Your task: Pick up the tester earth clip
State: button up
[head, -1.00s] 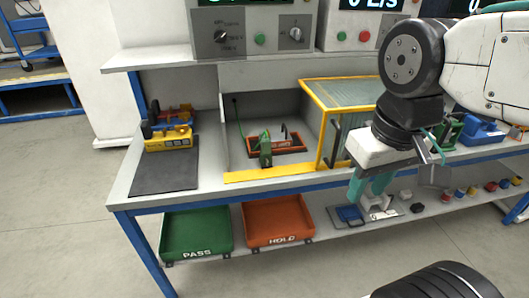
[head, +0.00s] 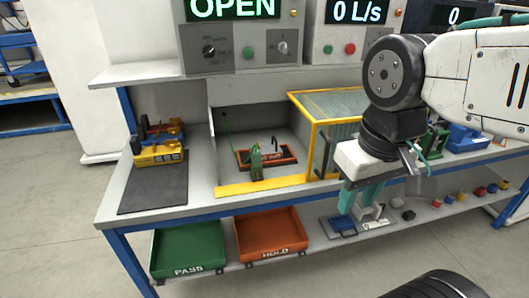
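The green earth clip (head: 256,165) stands upright in the open test bay, behind the yellow front strip (head: 262,186). It is just in front of an orange-red tray (head: 285,161) that holds a dark item. A thin green lead (head: 228,140) runs from the bay's back wall. My gripper (head: 357,203) points down on the right, in front of the bench edge, well apart from the clip. Its two teal fingers look spread, with nothing seen between them; the fingertips are small in view.
A yellow-framed clear guard (head: 324,107) stands between the clip and my arm. Green PASS (head: 188,253) and orange HOLD (head: 270,237) trays are below. Small coloured parts (head: 462,197) line the lower shelf.

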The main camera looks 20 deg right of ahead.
aim_at(256, 164)
jog(key=k, duration=0.65)
jog(key=z, duration=0.55)
jog(key=i, duration=1.5)
jog(key=u, duration=0.4)
